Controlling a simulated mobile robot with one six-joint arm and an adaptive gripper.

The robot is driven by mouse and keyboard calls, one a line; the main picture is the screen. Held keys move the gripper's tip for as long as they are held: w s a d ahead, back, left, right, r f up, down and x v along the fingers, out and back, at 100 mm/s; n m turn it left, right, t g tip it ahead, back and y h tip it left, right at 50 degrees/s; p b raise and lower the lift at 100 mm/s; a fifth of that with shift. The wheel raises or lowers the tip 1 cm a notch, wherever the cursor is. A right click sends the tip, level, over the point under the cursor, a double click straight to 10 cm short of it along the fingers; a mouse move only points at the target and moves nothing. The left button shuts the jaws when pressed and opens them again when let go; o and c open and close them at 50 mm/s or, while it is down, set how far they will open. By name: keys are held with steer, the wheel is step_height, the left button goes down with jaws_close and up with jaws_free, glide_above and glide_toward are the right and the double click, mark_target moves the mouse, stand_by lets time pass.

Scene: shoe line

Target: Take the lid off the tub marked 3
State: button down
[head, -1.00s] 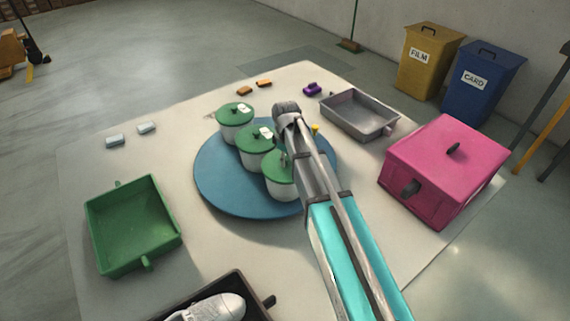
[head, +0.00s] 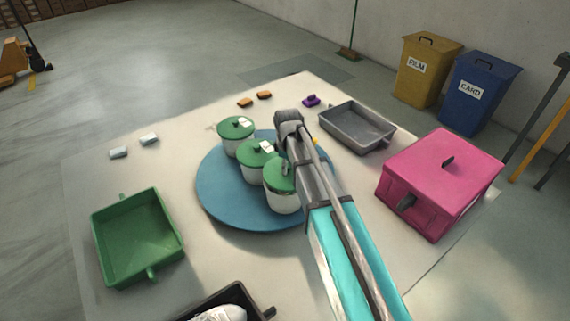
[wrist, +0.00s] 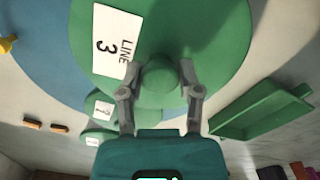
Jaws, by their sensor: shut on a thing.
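The tub marked 3 (head: 284,204) is white and stands nearest on a round blue turntable (head: 226,203). Its green lid (head: 280,184) also fills the top of the wrist view (wrist: 215,30), with a white "LINE 3" label (wrist: 115,38). My gripper (wrist: 160,72) has its fingers on both sides of the lid's round green knob (wrist: 159,76) and is shut on it. In the head view my arm covers part of this tub. I cannot tell whether the lid sits on the rim or slightly above.
Two more green-lidded tubs, a middle one (head: 252,172) and a far one (head: 230,145), stand close by in a row. A green tray (head: 140,240) lies left, a grey tray (head: 357,130) behind right, a pink box (head: 440,185) right. Table between turntable and green tray is clear.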

steer(key=s+r+p, duration=0.1)
steer(key=s+d+r+p, duration=0.1)
steer(key=r, duration=0.1)
steer(key=s+r+p, duration=0.1)
steer(key=p, duration=0.1)
steer(key=shift+s+d+r, duration=0.15)
steer(key=shift+d+r, duration=0.2)
steer(key=shift+r, duration=0.05)
steer(key=s+d+r+p, duration=0.3)
steer(key=s+d, duration=0.1)
steer(key=s, duration=0.4)
steer(key=shift+r, duration=0.25)
